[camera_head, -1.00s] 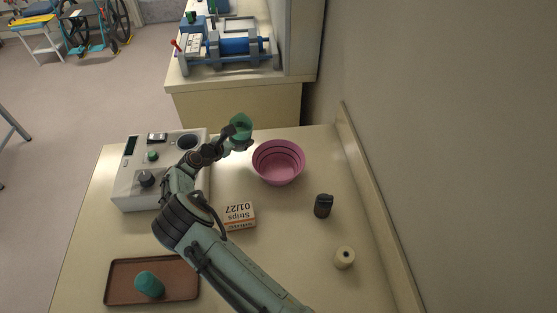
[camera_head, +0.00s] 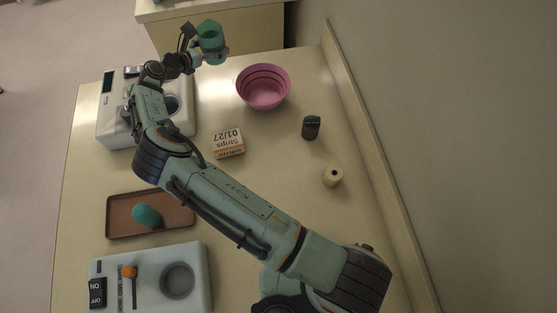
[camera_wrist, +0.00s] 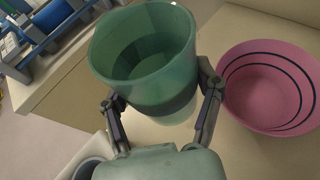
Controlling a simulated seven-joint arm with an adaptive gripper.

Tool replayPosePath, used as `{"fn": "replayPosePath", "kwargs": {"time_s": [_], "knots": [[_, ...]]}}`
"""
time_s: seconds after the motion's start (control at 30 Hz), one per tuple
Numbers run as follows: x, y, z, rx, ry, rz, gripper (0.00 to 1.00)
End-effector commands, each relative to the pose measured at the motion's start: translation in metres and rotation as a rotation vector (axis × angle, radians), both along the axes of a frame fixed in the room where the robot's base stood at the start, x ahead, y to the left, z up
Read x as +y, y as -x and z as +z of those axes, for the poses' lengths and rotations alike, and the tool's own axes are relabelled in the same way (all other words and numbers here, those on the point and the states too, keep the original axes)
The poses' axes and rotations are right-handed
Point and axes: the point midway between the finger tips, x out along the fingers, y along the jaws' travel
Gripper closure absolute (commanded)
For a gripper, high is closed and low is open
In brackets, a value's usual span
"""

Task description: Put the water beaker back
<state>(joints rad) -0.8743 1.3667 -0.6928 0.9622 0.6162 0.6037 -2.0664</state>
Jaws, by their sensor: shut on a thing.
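The water beaker (camera_head: 210,38) is a translucent green cup. In the wrist view the beaker (camera_wrist: 143,50) sits between both fingers, roughly upright with its mouth showing, and some tilt. My gripper (camera_head: 214,54) is shut on it, above the far end of the counter and left of the pink bowl. In the wrist view my gripper (camera_wrist: 163,112) grips it around its lower part. A grey-white device (camera_head: 112,128) with a round well stands at the left, partly behind my arm. A second white device (camera_head: 207,270) with a round well and an ON/OFF switch is at the near left.
A pink bowl (camera_head: 263,104) stands close to the beaker. A strips box (camera_head: 228,143), a dark small container (camera_head: 311,128) and a cream roll (camera_head: 333,177) lie on the counter. A brown tray (camera_head: 178,222) holds a teal object (camera_head: 147,215).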

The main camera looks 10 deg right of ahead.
Motion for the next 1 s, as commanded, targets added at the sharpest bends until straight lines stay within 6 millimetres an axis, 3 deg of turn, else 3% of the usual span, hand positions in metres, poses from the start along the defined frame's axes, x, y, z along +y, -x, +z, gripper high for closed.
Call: {"fn": "replayPosePath", "kwargs": {"time_s": [0.13,0.37,0.57,0.77,1.0], "knots": [[0.000,0.000,0.020,-0.002,-0.001,0.001,0.75],[-0.009,0.022,0.013,0.001,0.000,-0.057,0.75],[-0.020,0.054,0.007,0.003,0.003,-0.128,0.75],[-0.036,0.103,0.000,0.006,0.003,-0.216,0.75],[-0.065,0.194,-0.001,0.007,0.004,-0.318,0.75]]}}
